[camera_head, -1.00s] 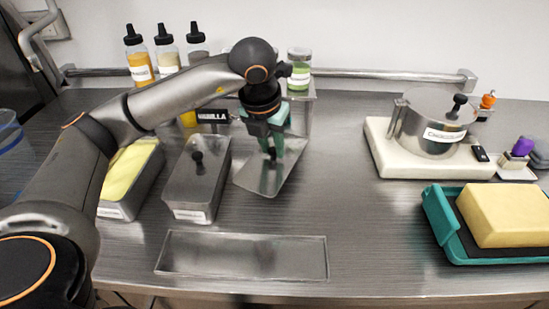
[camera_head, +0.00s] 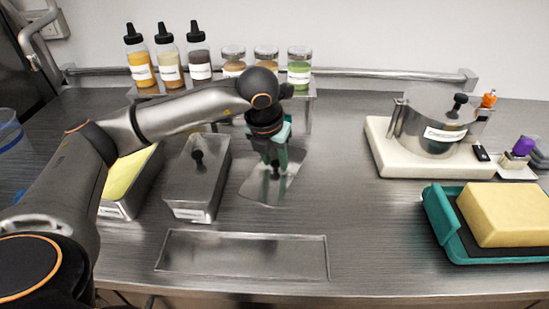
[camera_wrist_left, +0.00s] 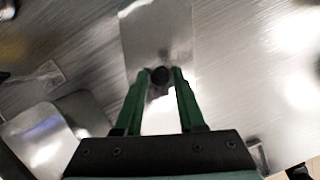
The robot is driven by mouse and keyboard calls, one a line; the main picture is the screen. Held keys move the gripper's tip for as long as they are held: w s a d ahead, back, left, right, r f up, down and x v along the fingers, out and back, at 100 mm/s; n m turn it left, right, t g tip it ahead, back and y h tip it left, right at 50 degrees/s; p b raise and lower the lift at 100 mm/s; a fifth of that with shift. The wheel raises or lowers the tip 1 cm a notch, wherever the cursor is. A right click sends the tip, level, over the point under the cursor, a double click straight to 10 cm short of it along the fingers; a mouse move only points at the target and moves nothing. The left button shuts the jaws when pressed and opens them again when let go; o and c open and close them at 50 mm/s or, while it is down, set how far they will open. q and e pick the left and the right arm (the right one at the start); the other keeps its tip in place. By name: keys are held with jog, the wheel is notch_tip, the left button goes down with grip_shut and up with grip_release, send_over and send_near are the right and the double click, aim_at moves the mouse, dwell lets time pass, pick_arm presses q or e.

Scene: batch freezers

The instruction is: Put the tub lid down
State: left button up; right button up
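The tub lid (camera_head: 255,189) is a thin, shiny metal plate with a small dark knob. It lies low over the counter, right of the covered tub, and looks flat; I cannot tell whether it fully touches. My left gripper (camera_head: 274,170) points down at the knob from above. In the left wrist view, the green fingers (camera_wrist_left: 161,74) stand on either side of the knob, close against it, with the lid (camera_wrist_left: 160,28) beyond. The open metal tub (camera_head: 128,178) with yellow contents is at the left, partly behind my arm. My right gripper is not in view.
A covered metal tub (camera_head: 198,180) stands between the open tub and the lid. A shallow rectangular recess (camera_head: 243,256) is in front. A pot (camera_head: 430,125) on a white base and a teal tray (camera_head: 440,226) with a yellow block are right. Bottles stand behind. The centre-right counter is clear.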

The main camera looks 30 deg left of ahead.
pick_arm(q)
jog(key=shift+o, duration=1.2)
jog(key=shift+r, duration=0.1)
jog(key=shift+r+p, duration=0.25)
jog(key=shift+p, duration=0.1)
jog(key=v, duration=1.1)
jog(key=shift+s+r, duration=0.2)
jog(key=shift+r, duration=0.15)
